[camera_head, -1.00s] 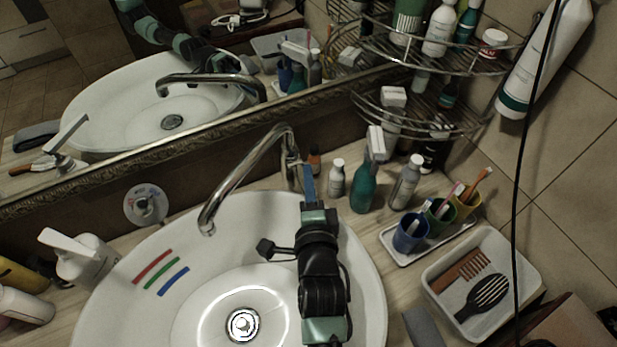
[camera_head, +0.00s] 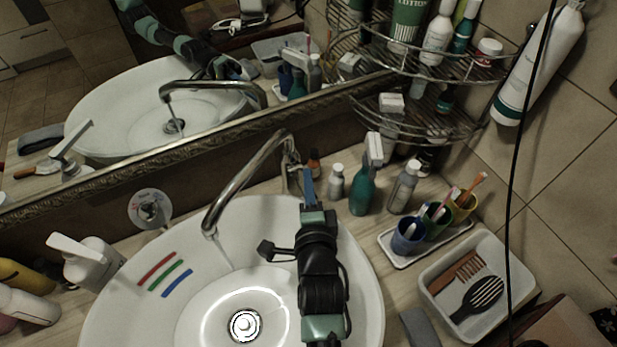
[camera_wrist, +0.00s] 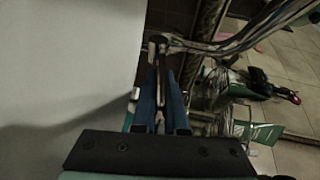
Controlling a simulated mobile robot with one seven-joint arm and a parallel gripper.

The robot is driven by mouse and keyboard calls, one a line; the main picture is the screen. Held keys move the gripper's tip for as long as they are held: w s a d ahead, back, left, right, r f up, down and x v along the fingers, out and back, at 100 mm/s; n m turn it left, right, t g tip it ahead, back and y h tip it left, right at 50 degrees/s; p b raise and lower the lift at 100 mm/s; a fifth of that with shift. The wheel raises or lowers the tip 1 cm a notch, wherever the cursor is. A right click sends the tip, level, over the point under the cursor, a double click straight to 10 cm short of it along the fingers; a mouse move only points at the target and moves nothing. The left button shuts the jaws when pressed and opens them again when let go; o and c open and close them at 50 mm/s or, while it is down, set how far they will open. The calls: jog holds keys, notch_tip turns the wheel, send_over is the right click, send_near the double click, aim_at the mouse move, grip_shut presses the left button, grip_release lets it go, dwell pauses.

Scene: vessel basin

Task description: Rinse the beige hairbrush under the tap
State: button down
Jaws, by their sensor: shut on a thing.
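The chrome tap (camera_head: 245,180) arches over the white basin (camera_head: 365,290). A thin stream of water (camera_head: 222,252) falls from its spout, and the stream also shows in the mirror. My gripper (camera_head: 308,185) is at the tap's base, its blue fingers beside the tap body. In the wrist view my gripper (camera_wrist: 160,100) is shut on the metal tap lever (camera_wrist: 160,45). I cannot make out a beige hairbrush. A black hairbrush (camera_head: 480,297) and a brown comb (camera_head: 457,272) lie in the white tray (camera_head: 527,291) at the right.
Several bottles, including a teal spray bottle (camera_head: 362,192), stand right of the tap. Coloured cups stand on a small tray (camera_head: 401,262). A wire shelf (camera_head: 430,128) fills the corner. A white pump bottle (camera_head: 92,262) is at the left. A black cable (camera_head: 515,170) hangs at the right.

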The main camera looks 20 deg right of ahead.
jog(key=shift+r+g+p, duration=0.3)
jog(key=shift+p, duration=0.4)
jog(key=shift+f, duration=0.2)
jog(key=c, duration=1.2)
grip_release()
jog(key=shift+c, duration=0.2)
jog(key=b+v, duration=0.2)
jog(key=v, duration=1.1)
jog(key=shift+d+r, duration=0.1)
